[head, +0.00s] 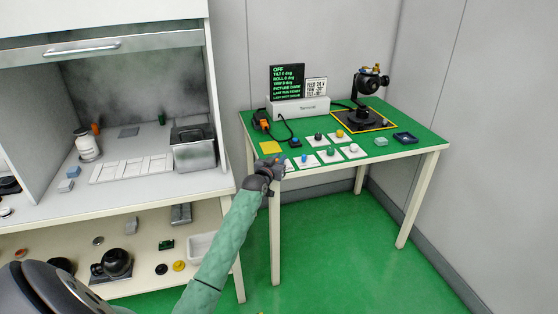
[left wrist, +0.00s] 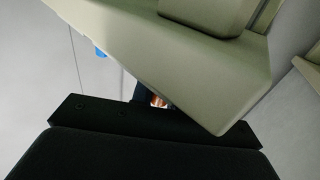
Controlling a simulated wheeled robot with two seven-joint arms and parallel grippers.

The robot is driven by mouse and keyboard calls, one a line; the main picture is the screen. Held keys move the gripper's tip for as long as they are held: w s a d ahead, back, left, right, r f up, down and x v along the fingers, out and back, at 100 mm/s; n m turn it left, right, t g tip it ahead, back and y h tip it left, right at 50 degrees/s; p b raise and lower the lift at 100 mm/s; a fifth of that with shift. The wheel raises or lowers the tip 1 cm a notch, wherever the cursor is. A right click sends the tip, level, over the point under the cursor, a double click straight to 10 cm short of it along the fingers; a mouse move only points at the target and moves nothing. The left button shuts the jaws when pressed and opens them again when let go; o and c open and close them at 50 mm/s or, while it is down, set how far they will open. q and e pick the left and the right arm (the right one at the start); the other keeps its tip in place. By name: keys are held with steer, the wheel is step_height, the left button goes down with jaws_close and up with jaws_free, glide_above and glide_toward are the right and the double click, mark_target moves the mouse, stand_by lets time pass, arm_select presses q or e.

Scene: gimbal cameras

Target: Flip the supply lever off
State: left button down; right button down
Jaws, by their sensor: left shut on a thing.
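No supply lever can be told for certain. An orange and black piece (head: 261,120) with a dark cable stands at the left back of the green table (head: 417,145). A white box (head: 302,107) behind it bears a dark screen (head: 286,82) whose top line reads OFF. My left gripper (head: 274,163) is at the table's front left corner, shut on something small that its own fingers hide. In the left wrist view, a pale edge covers most of the scene, with a small coppery-orange patch (left wrist: 159,101) between it and a dark part. My right gripper is not in view.
White plates with coloured knobs (head: 331,155) lie close right of the gripper, and a yellow square (head: 270,147) behind it. A black gimbal camera (head: 368,82) stands at the back right. A grey cabinet (head: 130,190) with a shelf is at the left.

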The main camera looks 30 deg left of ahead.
arm_select(q)
steer(key=c, duration=1.4)
jaws_free()
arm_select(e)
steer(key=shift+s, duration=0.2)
arm_select(q)
steer(key=shift+o, duration=0.2)
steer(key=shift+s, duration=0.1)
